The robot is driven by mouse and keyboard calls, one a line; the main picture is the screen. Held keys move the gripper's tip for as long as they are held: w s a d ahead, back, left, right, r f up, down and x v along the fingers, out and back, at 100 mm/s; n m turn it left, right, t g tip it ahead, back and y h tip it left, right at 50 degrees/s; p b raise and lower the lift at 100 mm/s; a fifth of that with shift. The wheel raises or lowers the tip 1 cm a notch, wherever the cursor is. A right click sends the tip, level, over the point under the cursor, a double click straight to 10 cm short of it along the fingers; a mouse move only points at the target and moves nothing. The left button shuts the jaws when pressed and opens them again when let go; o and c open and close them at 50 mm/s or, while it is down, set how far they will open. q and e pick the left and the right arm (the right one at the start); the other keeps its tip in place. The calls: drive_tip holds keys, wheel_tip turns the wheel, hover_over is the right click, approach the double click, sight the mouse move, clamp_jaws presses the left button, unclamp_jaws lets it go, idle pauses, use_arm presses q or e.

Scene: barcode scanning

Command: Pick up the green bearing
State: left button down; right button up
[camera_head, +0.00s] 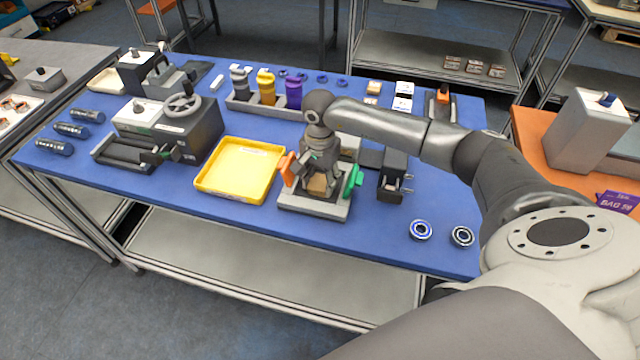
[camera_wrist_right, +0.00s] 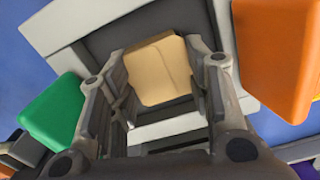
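No bearing in view is clearly green. Two ring-shaped bearings lie at the blue table's front right in the head view: one with a blue ring (camera_head: 420,230) and a darker one (camera_head: 462,236). A green part (camera_head: 353,179) and an orange part (camera_head: 287,168) flank a grey fixture (camera_head: 312,208); the wrist view also shows the green (camera_wrist_right: 55,113) and orange (camera_wrist_right: 273,55) parts. My right gripper (camera_head: 318,172) is over this fixture, fingers apart (camera_wrist_right: 160,95), with a tan block (camera_wrist_right: 160,70) between and beyond them. Whether they touch it is unclear. My left gripper is out of view.
A yellow tray (camera_head: 240,190) lies left of the fixture. A machine with a handwheel (camera_head: 183,105) stands farther left. A black device (camera_head: 393,178) is close on the right. A row of bottles (camera_head: 266,86) stands behind. The table (camera_head: 385,225) has bare space at front right.

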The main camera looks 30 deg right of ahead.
drive_tip(key=shift+c, duration=1.1)
drive_tip(key=shift+r, duration=0.1)
